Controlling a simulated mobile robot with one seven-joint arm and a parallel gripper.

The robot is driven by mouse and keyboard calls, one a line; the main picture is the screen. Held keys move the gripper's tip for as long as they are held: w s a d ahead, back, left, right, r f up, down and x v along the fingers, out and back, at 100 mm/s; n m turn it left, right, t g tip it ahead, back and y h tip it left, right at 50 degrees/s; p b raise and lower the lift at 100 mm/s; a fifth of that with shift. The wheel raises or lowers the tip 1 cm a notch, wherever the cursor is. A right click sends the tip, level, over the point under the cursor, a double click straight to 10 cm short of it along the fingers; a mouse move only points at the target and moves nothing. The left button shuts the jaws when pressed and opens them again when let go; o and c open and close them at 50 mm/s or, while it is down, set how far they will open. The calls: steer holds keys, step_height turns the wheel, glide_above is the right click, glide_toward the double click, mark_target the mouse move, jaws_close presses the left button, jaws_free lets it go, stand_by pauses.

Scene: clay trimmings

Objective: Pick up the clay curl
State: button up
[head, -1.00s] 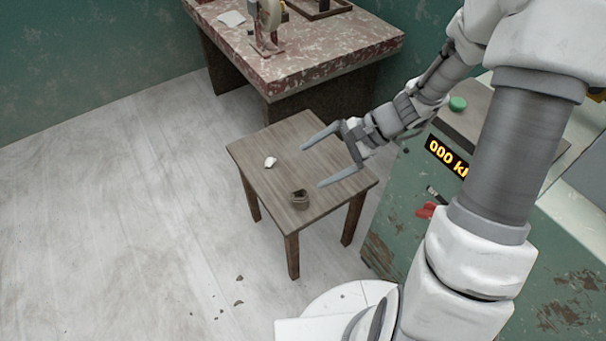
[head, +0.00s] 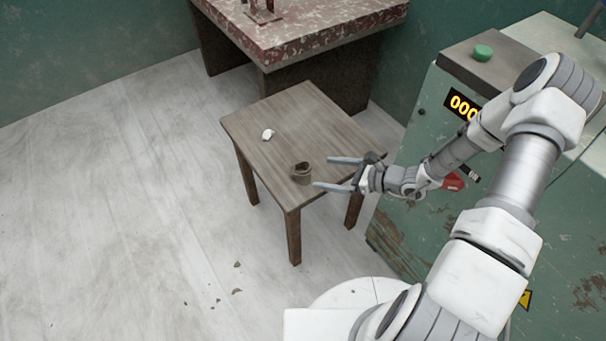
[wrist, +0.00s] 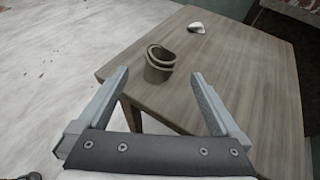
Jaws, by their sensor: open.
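The clay curl (head: 301,173) is a brownish-grey rolled strip standing on the small wooden table (head: 275,115), near its front edge. In the wrist view the clay curl (wrist: 159,64) shows its coiled top, ahead of my fingers and between their lines. My gripper (head: 322,172) is open and empty, just right of the curl in the head view, with the fingers pointing at it. In the wrist view my gripper (wrist: 160,82) has its two fingers wide apart, and the curl appears just beyond the fingertips, not visibly touched.
A small white piece (head: 267,134) lies on the table beyond the curl and also shows in the wrist view (wrist: 196,28). A red-topped bench (head: 310,35) stands behind. A green machine (head: 430,125) stands on the right. Dark crumbs (head: 237,291) lie on the floor.

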mark_target(302, 171)
steer(key=b+x, duration=0.1)
steer(key=x, duration=0.3)
steer(key=shift+a+f, duration=0.1)
steer(key=shift+f, duration=0.05)
steer(key=b+x, duration=0.1)
steer(key=x, duration=0.1)
steer(key=b+x, duration=0.1)
steer(key=x, duration=0.2)
steer(key=shift+f, duration=0.35)
steer(key=shift+r, duration=0.1)
steer(key=c, duration=1.4)
